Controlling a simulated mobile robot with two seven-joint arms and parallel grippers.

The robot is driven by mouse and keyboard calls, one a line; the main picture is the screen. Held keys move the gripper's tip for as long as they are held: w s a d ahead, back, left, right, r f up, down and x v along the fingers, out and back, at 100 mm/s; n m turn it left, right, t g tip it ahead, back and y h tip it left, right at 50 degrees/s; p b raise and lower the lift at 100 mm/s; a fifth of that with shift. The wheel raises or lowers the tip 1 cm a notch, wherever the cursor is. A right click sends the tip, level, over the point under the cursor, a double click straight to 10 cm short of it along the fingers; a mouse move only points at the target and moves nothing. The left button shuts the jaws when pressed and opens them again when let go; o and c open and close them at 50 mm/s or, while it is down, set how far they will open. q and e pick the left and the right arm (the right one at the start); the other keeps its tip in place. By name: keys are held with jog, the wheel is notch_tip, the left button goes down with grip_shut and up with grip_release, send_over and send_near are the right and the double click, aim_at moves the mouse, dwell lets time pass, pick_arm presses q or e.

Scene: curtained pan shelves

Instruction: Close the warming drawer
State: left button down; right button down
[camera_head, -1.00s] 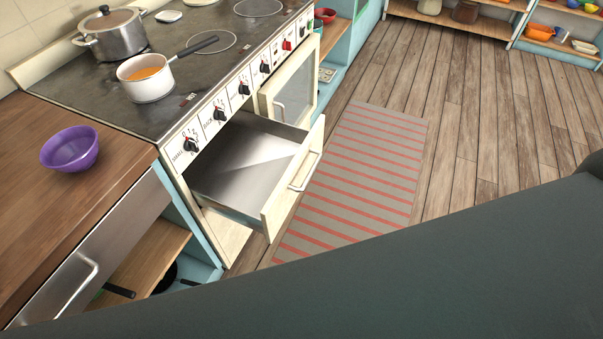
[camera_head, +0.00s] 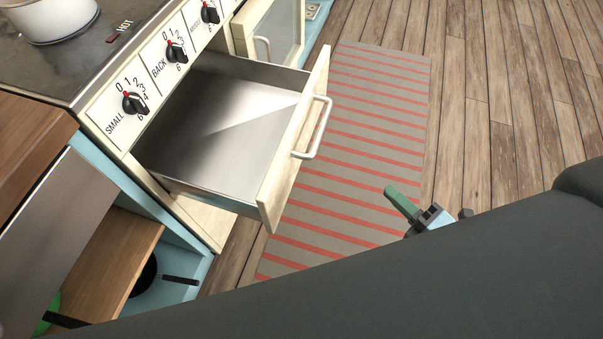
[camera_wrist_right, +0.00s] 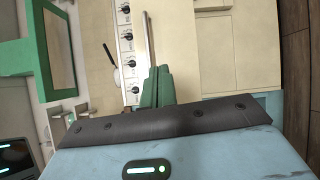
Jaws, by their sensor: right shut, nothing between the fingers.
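The warming drawer (camera_head: 225,125) stands pulled out from the stove front in the head view. It is empty, with a grey metal inside, a cream front panel and a pale bar handle (camera_head: 314,130). My right gripper (camera_head: 402,202) shows its green fingers to the right of the drawer front, apart from it, over the rug. In the right wrist view its fingers (camera_wrist_right: 155,87) are shut together with nothing between them. A cream panel (camera_wrist_right: 178,40), apparently the drawer front, lies beyond them there. My left gripper is not in view.
The stove's control knobs (camera_head: 176,51) sit above the drawer. A cream door (camera_head: 265,30) is behind it and an open lower shelf (camera_head: 110,262) with a dark pan is at left. The striped rug (camera_head: 365,130) lies on open wooden floor (camera_head: 510,90). My dark body covers the bottom.

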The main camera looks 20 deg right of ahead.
jog(key=w+a+n+g+y+b, duration=0.1)
jog(key=n+g+y+b, duration=0.1)
jog(key=n+b, duration=0.2)
jog(key=w+a+f+n+g+y+b, duration=0.1)
jog(key=n+g+y+b, duration=0.1)
jog(key=n, duration=0.9)
jog(key=w+a+f+n+g+y+b, duration=0.1)
jog(key=n+y+b, duration=0.3)
jog(key=n, duration=0.4)
jog(key=shift+w+a+f+g+b, duration=0.15)
jog(key=shift+w+a+g+b, duration=0.1)
jog(key=shift+w+g+b, duration=0.45)
jog(key=shift+s, duration=0.2)
jog(key=p, duration=0.1)
send_near(291, 168)
jog(key=x, duration=0.6)
jog(key=shift+w+a, duration=0.1)
jog(key=shift+a, duration=0.15)
jog(key=shift+w+a, duration=0.1)
